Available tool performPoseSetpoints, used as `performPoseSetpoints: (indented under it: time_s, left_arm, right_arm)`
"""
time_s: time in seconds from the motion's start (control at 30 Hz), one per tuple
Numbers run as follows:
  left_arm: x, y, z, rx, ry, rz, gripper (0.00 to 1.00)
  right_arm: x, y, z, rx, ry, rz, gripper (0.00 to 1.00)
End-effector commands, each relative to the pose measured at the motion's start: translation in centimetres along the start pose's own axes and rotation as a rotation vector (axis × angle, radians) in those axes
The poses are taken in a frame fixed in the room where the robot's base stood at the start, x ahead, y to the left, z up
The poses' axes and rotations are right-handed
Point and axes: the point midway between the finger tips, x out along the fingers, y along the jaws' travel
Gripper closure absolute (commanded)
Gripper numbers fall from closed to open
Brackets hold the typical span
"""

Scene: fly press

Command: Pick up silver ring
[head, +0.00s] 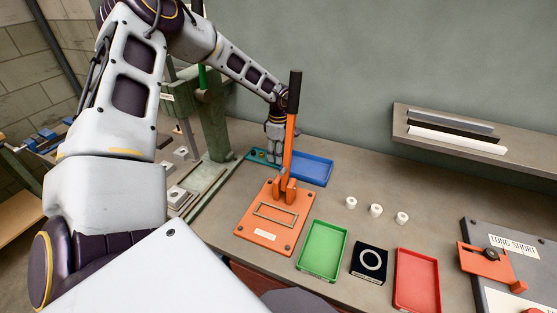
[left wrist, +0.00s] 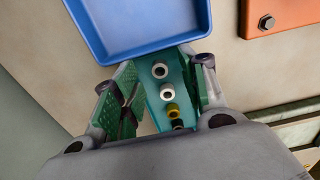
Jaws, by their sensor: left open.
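My left gripper (head: 274,143) is at the back of the bench, low over a teal holder (head: 255,154). In the left wrist view my left gripper (left wrist: 161,78) is open, with its green-padded fingers on either side of the teal holder (left wrist: 152,84). Several small rings sit in a row on the holder. Two are pale, silver-white: an upper ring (left wrist: 160,70) and a lower ring (left wrist: 167,93). Below them are a brass ring (left wrist: 173,110) and a dark one (left wrist: 178,124), partly hidden by my gripper body. Nothing is between the fingers' grip. My right gripper is not in view.
A blue tray (head: 312,171) lies beside the holder. An orange press (head: 268,232) with a tall lever stands in front. A green tray (head: 316,267), black block with a pale circle (head: 359,270), red tray (head: 418,282) and white cylinders (head: 376,210) lie to the right.

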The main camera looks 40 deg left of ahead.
Motion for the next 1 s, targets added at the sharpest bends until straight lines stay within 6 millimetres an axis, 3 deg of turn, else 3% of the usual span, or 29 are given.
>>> performPoseSetpoints:
  time_s: [0.2, 0.73, 0.83, 1.0]
  left_arm:
    - [1.3, 0.0, 0.0, 0.000, 0.000, 0.000, 0.57]
    - [1.8, -0.3, -0.1, -0.001, 0.000, -0.005, 0.55]
    - [1.8, -0.3, -0.1, -0.001, 0.000, -0.006, 0.68]
    - [1.9, -0.4, -0.1, -0.001, 0.000, -0.008, 0.79]
  right_arm:
    - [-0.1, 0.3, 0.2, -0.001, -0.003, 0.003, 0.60]
    - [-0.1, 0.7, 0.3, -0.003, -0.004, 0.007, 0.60]
    - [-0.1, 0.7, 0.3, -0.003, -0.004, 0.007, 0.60]
    - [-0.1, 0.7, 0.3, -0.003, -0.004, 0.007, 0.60]
